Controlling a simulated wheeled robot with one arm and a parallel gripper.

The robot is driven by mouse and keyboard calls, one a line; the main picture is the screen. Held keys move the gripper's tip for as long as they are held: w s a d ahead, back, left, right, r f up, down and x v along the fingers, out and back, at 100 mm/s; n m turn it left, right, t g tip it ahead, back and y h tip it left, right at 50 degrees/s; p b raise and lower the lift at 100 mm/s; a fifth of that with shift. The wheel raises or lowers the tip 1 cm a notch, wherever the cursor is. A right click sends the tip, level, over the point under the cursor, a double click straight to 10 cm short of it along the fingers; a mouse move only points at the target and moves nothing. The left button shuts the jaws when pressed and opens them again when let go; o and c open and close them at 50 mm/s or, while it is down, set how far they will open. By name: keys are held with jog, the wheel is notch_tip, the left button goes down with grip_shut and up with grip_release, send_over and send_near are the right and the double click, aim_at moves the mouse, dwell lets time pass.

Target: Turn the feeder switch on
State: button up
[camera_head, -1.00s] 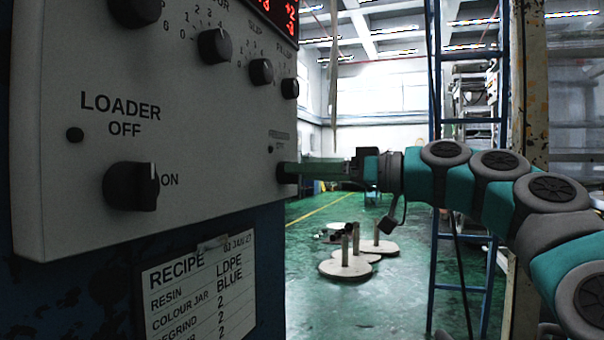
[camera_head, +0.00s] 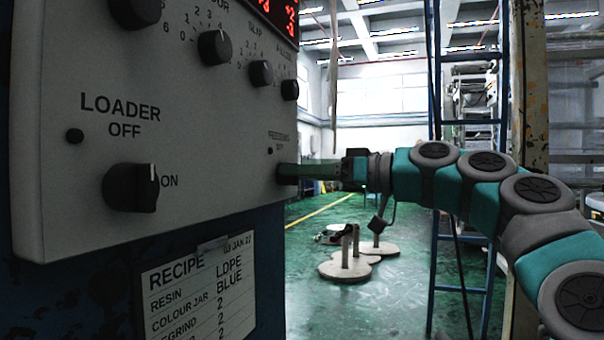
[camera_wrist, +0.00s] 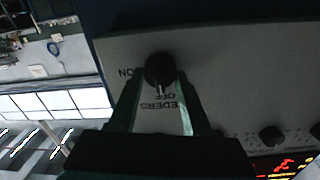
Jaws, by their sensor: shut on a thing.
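The feeder switch (camera_head: 286,174) is a black rotary knob at the lower right of the grey control panel (camera_head: 225,130), seen edge-on in the head view. In the wrist view the feeder switch (camera_wrist: 159,67) shows upside down, with its white pointer line towards the OFF lettering and ON to its left. My gripper (camera_head: 300,172) reaches the knob from the right. In the wrist view my gripper (camera_wrist: 161,76) has its two green fingers on either side of the knob, shut on it. The fingertips partly hide the knob in the head view.
The loader switch (camera_head: 131,187) is at the panel's lower left, with several smaller knobs and a red display (camera_head: 280,15) above. A recipe card (camera_head: 200,292) hangs below. A blue ladder (camera_head: 437,200) stands behind my arm. Round bases with posts (camera_head: 345,268) stand on the green floor.

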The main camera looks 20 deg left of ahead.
grip_shut()
jog(key=shift+w+f+m+g+p, duration=0.1)
jog(key=shift+m+g+p, duration=0.05)
jog(key=shift+m+p, duration=4.25)
jog(key=shift+w+f+m+g+p, duration=0.1)
jog(key=shift+m+g+p, duration=0.05)
jog(key=shift+m+p, duration=4.2)
jog(key=o, duration=1.1)
grip_release()
